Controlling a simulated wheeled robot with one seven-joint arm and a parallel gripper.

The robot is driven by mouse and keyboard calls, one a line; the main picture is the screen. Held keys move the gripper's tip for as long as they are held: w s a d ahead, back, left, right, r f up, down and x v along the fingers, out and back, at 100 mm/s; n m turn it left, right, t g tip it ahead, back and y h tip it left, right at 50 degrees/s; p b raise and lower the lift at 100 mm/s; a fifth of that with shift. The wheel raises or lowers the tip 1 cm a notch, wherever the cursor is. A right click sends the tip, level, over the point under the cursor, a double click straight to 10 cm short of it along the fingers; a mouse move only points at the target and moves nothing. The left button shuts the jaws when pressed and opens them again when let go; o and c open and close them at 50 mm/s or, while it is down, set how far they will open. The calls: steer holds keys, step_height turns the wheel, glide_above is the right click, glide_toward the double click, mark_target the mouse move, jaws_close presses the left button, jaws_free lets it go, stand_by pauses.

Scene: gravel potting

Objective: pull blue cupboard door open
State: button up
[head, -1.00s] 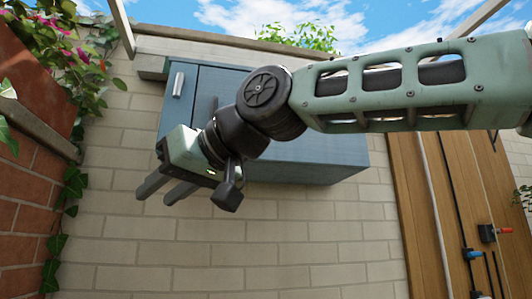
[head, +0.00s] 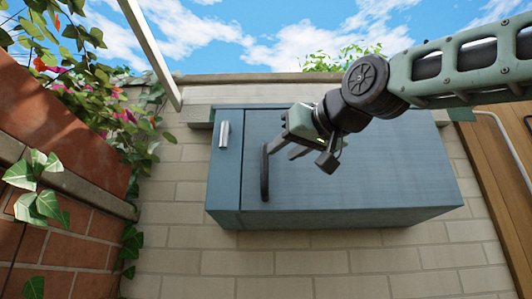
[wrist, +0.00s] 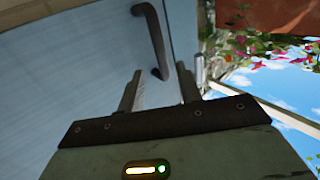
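The blue cupboard (head: 228,205) hangs on the wall in the middle of the head view. Its wide door (head: 390,165) looks shut. A dark upright bar handle (head: 264,172) sits near the door's left edge. My gripper (head: 281,151) is in front of the door, its fingers pointing left toward the handle's upper part. In the wrist view, the fingers (wrist: 158,90) are spread and empty. The dark handle (wrist: 153,38) shows beyond the fingertips, roughly between them, with its near end close to the tips. I cannot tell whether they touch.
A narrow panel left of the door carries a silver handle (head: 224,134). A brick planter (head: 65,150) with leaves and flowers (head: 75,85) stands at the left. Wooden boards (head: 500,140) are at the right. The wall (head: 300,262) below the cupboard is clear.

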mark_target(267, 162)
steer(key=p+x, duration=0.3)
steer(key=x, duration=0.5)
steer(key=shift+p, duration=0.3)
jaws_close()
